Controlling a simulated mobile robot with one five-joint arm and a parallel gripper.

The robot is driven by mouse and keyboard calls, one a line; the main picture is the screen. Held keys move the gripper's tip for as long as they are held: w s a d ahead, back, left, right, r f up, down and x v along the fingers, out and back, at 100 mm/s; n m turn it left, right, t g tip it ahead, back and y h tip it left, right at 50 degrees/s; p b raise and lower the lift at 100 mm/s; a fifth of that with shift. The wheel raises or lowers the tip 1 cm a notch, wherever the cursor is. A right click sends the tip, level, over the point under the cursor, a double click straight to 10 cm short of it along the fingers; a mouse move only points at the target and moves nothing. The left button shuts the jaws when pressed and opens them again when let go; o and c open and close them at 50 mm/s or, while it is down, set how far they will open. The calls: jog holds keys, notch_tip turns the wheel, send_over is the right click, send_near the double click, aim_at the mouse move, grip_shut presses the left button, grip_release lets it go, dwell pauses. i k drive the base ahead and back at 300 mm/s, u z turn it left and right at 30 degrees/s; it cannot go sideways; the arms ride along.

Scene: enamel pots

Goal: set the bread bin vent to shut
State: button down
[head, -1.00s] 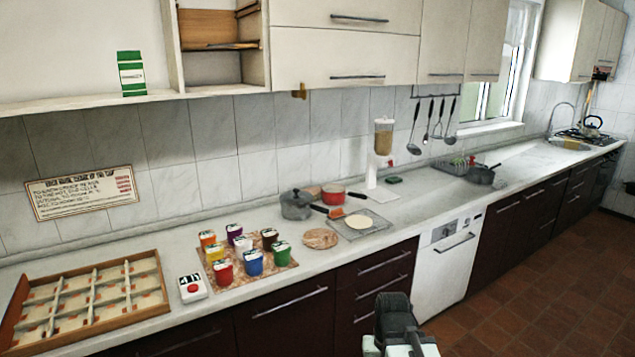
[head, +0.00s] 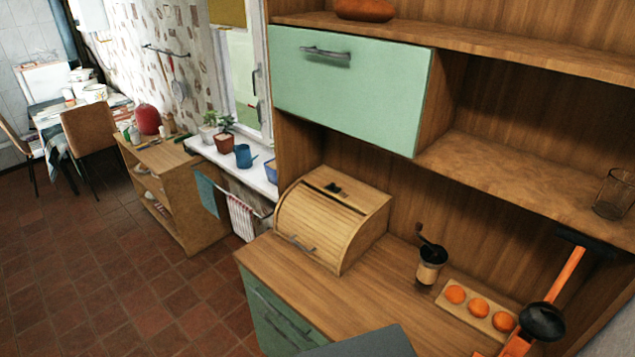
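The bread bin (head: 313,225) is a light wooden box with a slatted roll front. It stands at the left end of a wooden counter, in the middle of the head view. Its roll front is down, with a grey handle (head: 296,243) near the bottom. On its flat top is a small dark fitting (head: 334,188), which may be the vent control. It is too small to tell how it is set.
A green cabinet (head: 345,87) hangs above the bin. Tiled floor (head: 130,290) lies open at left.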

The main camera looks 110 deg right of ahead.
aim_at(331, 188)
jog(key=z, duration=1)
jog(key=i, duration=0.1)
jog(key=z, duration=3.25)
jog(key=k, duration=0.7)
jog(key=u, duration=0.15)
jog(key=i, duration=0.5)
jog(key=u, duration=0.1)
